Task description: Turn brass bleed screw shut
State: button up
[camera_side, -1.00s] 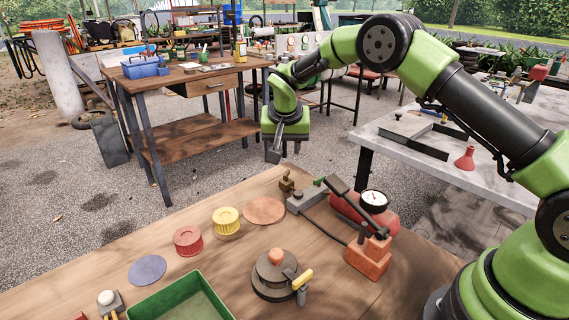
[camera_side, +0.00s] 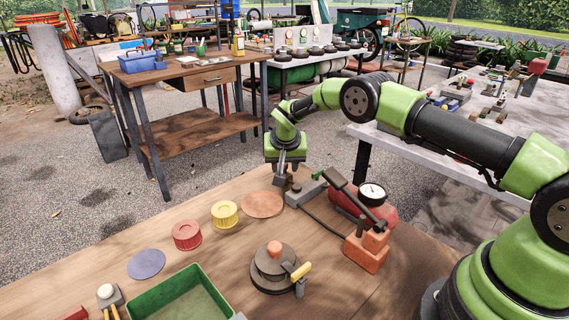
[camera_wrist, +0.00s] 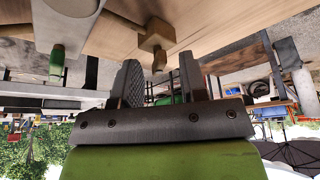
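The brass bleed screw (camera_wrist: 156,40) shows in the wrist view as a tan blocky piece with a short stem, at the table edge. My gripper (camera_wrist: 160,70) is open, its two grey fingers apart and empty, with the screw beyond the gap between the tips. In the side view my gripper (camera_side: 281,179) points down over the far edge of the wooden table and mostly hides the screw. I cannot tell whether the fingers touch it. A grey block with a green-tipped part (camera_side: 318,175) sits just right of the gripper; the green part (camera_wrist: 57,62) also shows in the wrist view.
A red tank (camera_side: 380,213) with a round gauge (camera_side: 372,194) and a dark lever (camera_side: 345,189) stand right of the gripper. An orange disc (camera_side: 262,204), yellow cap (camera_side: 225,214), red cap (camera_side: 187,236) and green bin (camera_side: 143,307) lie nearer. Bare wood lies between them.

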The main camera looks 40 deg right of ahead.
jog(key=c, duration=0.7)
grip_shut()
jog(key=shift+a, duration=0.2)
dwell(0.4)
jog(key=o, duration=0.7)
grip_release()
jog(key=shift+d, duration=0.15)
jog(key=v, duration=1)
